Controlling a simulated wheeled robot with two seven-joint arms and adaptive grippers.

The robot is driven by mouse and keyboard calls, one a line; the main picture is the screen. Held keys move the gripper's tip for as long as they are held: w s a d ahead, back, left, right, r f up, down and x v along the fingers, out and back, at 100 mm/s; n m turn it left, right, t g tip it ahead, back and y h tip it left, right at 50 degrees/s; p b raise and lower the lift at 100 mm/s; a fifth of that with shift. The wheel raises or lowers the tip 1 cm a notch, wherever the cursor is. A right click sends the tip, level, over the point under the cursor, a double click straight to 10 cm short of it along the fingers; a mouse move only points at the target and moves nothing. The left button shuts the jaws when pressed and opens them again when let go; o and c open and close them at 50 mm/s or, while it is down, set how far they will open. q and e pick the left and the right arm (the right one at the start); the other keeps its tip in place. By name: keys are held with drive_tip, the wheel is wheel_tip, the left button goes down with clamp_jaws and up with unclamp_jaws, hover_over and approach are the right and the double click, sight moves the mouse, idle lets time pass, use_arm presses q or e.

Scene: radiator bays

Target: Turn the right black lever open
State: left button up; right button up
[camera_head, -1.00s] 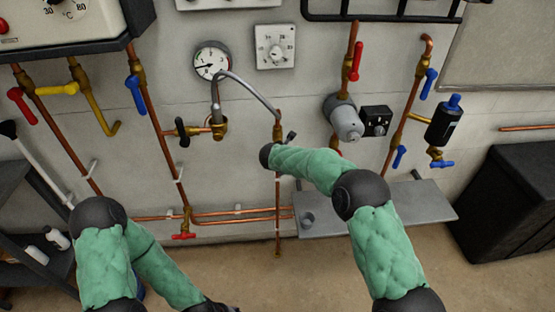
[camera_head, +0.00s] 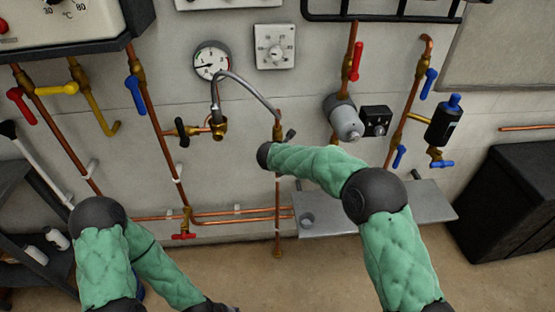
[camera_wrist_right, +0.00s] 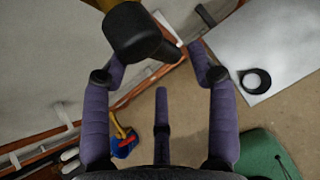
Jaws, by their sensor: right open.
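The right black lever (camera_head: 290,134) sticks out to the right of a brass valve on the copper pipe under the grey hose, just above my right arm's end. In the right wrist view the black lever (camera_wrist_right: 150,38) is large, its tip angled down to the right. My right gripper (camera_wrist_right: 157,56) is open, its purple fingers on either side of the lever's tip; I cannot tell if they touch it. In the head view this gripper is hidden behind my arm. Of my left gripper only a dark bit (camera_head: 214,307) shows at the bottom edge.
Another black lever (camera_head: 181,132) is on the valve left of the hose (camera_head: 248,90). A gauge (camera_head: 212,60) is above it. A grey shelf (camera_head: 425,205) and grey pump (camera_head: 343,118) are to the right. A red lever (camera_head: 183,236) is low on the left pipes.

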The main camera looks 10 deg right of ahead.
drive_tip(key=v, duration=0.7)
drive_tip(key=shift+s, duration=0.15)
drive_tip(key=s+f+m+g+y, duration=0.25)
drive_tip(key=s+f+m, duration=0.45)
drive_tip(key=f, duration=0.5)
drive_tip(key=s+f+m+g+y, duration=0.2)
drive_tip(key=s+f+m+g, duration=0.25)
drive_tip(key=s+f, duration=0.55)
drive_tip(key=s+d+f+m, duration=0.1)
drive_tip(key=s+f+m, duration=0.3)
drive_tip(key=s+m, duration=0.3)
drive_tip(key=s+d+f+m+g+y+p, duration=0.1)
drive_tip(key=s+f+m, duration=0.3)
drive_tip(key=s+m, duration=0.3)
drive_tip(key=s+f+m, duration=0.4)
drive_tip(key=s+m, duration=0.4)
drive_tip(key=m, duration=0.2)
drive_tip(key=shift+d+m, duration=0.35)
drive_tip(key=shift+d, duration=0.05)
drive_tip(key=shift+w+f, duration=0.1)
